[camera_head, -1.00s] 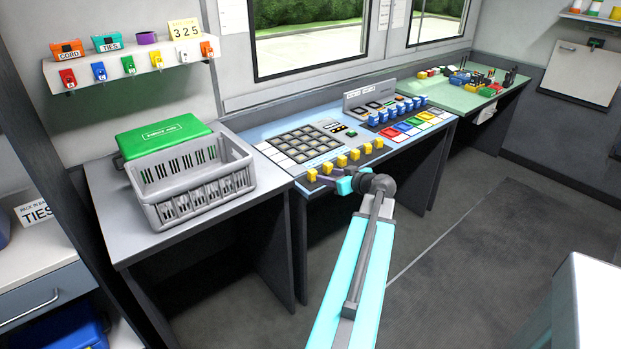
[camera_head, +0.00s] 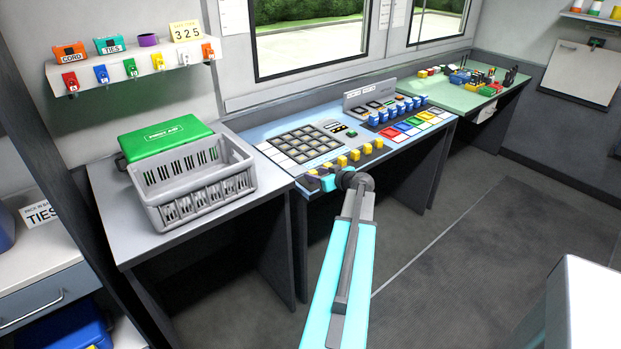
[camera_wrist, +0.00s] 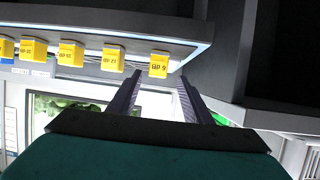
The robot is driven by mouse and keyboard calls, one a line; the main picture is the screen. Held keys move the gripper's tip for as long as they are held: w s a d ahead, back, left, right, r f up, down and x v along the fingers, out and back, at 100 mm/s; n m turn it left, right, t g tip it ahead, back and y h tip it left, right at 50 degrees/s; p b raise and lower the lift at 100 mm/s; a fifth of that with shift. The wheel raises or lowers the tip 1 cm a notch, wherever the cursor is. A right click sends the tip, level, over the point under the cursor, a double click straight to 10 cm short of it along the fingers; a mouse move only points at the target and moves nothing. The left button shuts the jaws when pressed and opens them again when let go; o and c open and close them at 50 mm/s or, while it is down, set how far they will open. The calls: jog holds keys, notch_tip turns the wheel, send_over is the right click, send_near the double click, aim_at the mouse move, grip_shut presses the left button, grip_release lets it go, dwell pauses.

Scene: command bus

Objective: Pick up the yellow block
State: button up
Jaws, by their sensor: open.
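Several yellow blocks stand in a row along the front edge of the blue console; one is the yellow block at the left end (camera_head: 312,174). My gripper (camera_head: 309,183) is at that left end, close to the end block. In the wrist view, which is upside down, my gripper (camera_wrist: 160,80) is open and empty. The end yellow block (camera_wrist: 159,64) with dark lettering shows just beyond and between the two fingertips. I cannot tell whether the fingers touch it. Another labelled yellow block (camera_wrist: 113,58) is beside it, outside the fingers.
The blue console (camera_head: 333,180) also carries a key grid (camera_head: 305,143) and several blue blocks (camera_head: 400,108). A grey crate (camera_head: 200,190) and a green box (camera_head: 165,137) stand on the grey table to the left. The floor in front is clear.

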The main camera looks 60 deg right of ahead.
aim_at(313, 172)
jog(key=shift+w, duration=0.1)
jog(key=shift+d+p+x, duration=0.2)
jog(key=shift+p+x, duration=0.7)
jog(key=shift+x, duration=0.4)
jog(key=shift+f+p+x, duration=0.2)
jog(key=shift+p+x, duration=0.25)
jog(key=shift+x, duration=0.7)
jog(key=c, duration=1.1)
jog(key=shift+c, duration=0.2)
jog(key=shift+r, duration=0.2)
